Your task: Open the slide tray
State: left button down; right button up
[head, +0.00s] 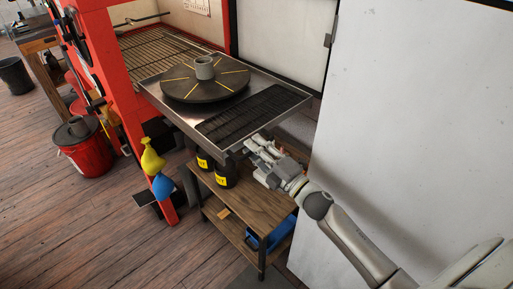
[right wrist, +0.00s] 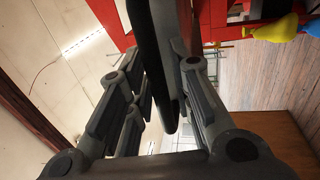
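The slide tray (head: 277,83) is a shallow metal tray with a dark slotted floor. It stands well out of the red-framed cabinet (head: 109,62). A dark round turntable (head: 208,87) with yellow lines and a grey hub (head: 204,67) sits on it. My right gripper (head: 257,148) is at the tray's front edge, near its right corner. In the right wrist view a dark rounded bar (right wrist: 154,60) stands between the fingers of the right gripper (right wrist: 162,85). I cannot tell whether both fingers press on it. My left gripper is not in view.
A wooden cart (head: 248,205) with black yellow-labelled bottles (head: 225,176) stands below the tray. A white door panel (head: 405,120) is close on the right. Yellow and blue spray bottles (head: 152,160) hang at the cabinet's post. A red bucket (head: 85,150) stands left; the floor in front is clear.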

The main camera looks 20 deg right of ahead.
jog(key=v, duration=1.2)
dwell(0.6)
jog(key=s+d+f+m+g+h, duration=0.15)
jog(key=f+m, duration=0.25)
jog(key=f, duration=0.7)
jog(key=s+d+f+m+g+h, duration=0.1)
jog(key=s+f+m+g+h, duration=0.25)
jog(key=f, duration=0.75)
jog(key=s+d+f+m+g+h, duration=0.15)
jog(key=f+m, duration=0.35)
jog(key=f, duration=0.7)
jog(key=s+a+f+m+g, duration=0.4)
jog(key=s+f+g, duration=0.2)
jog(key=s+f, duration=0.75)
jog(key=s+a+f+m+g, duration=0.1)
jog(key=s+f, duration=0.3)
jog(key=s, duration=0.5)
jog(key=s+a+f+m+g, duration=0.2)
jog(key=s+a+f+g, duration=0.1)
jog(key=s, duration=0.6)
jog(key=shift+s+a+f+g, duration=0.2)
jog(key=shift+s+f+g, duration=0.05)
jog(key=shift+f+g, duration=0.45)
